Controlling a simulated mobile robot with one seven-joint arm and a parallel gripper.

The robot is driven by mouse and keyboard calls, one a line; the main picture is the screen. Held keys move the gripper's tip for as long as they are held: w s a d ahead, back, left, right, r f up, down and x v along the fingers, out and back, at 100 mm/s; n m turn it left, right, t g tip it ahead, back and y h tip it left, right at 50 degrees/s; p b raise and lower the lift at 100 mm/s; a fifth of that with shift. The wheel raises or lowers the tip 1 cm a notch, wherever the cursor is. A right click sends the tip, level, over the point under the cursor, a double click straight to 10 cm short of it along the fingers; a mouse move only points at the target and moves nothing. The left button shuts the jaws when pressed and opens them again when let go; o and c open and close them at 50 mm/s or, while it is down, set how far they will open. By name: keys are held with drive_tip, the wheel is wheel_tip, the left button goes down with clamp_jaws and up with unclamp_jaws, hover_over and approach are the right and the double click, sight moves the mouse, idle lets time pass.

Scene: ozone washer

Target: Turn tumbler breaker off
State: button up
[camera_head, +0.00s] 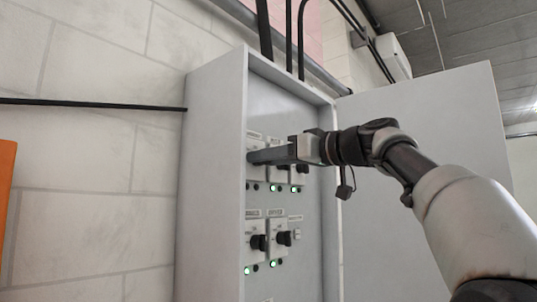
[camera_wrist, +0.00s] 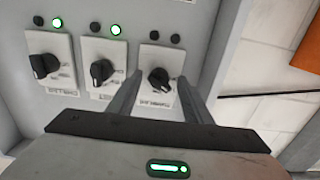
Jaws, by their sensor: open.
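My gripper (camera_head: 252,157) reaches into the open grey cabinet at the upper row of breakers. In the wrist view my gripper (camera_wrist: 160,88) is open, with one finger on each side of the black rotary knob (camera_wrist: 158,78) of the rightmost breaker. Whether the fingers touch the knob I cannot tell. Both small lamps (camera_wrist: 165,36) by this breaker are dark. Its label (camera_wrist: 155,103) is upside down and too small to read surely, so I cannot confirm that it is the tumbler breaker. In the head view my fingers hide most of this breaker.
A middle breaker (camera_wrist: 102,72) and a left breaker (camera_wrist: 43,66) each have a lit green lamp. A lower breaker row (camera_head: 284,238) also shows green lamps. The cabinet's side wall (camera_head: 213,180) and open door (camera_head: 420,120) flank my arm. An orange panel (camera_head: 6,190) is at far left.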

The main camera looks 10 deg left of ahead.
drive_tip(key=shift+a, duration=0.1)
drive_tip(key=c, duration=1)
drive_tip(key=shift+o, duration=0.2)
drive_tip(key=shift+w+f+n+b, duration=0.1)
drive_tip(key=shift+n+b, duration=0.25)
drive_tip(key=shift+n, duration=0.15)
drive_tip(key=shift+n+b, duration=0.85)
drive_tip(key=shift+n, duration=1.65)
